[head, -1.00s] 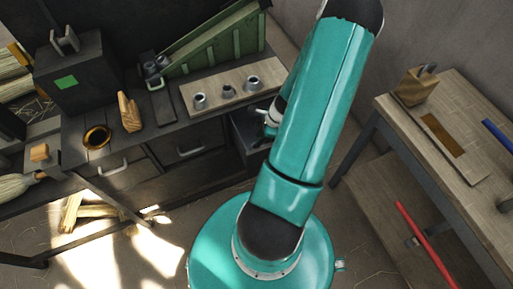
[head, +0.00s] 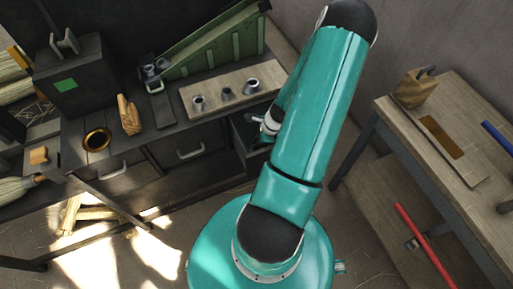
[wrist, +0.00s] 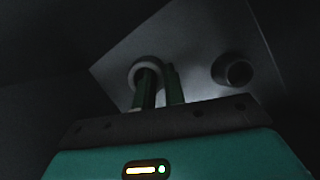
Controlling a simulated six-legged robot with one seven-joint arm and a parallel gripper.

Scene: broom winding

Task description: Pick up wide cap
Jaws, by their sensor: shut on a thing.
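In the wrist view my gripper (wrist: 160,74) has its two narrow green fingers at a pale, ring-like wide cap (wrist: 135,72). It is shut on the cap; the left finger overlaps the ring's opening and the right finger is at its right side. Whether the cap touches the pale board below is too dark to tell. A second round cap (wrist: 232,70) sits to the right, apart from the fingers.
A green sloped rack (head: 220,50) stands behind. A wooden table (head: 455,130) stands right.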

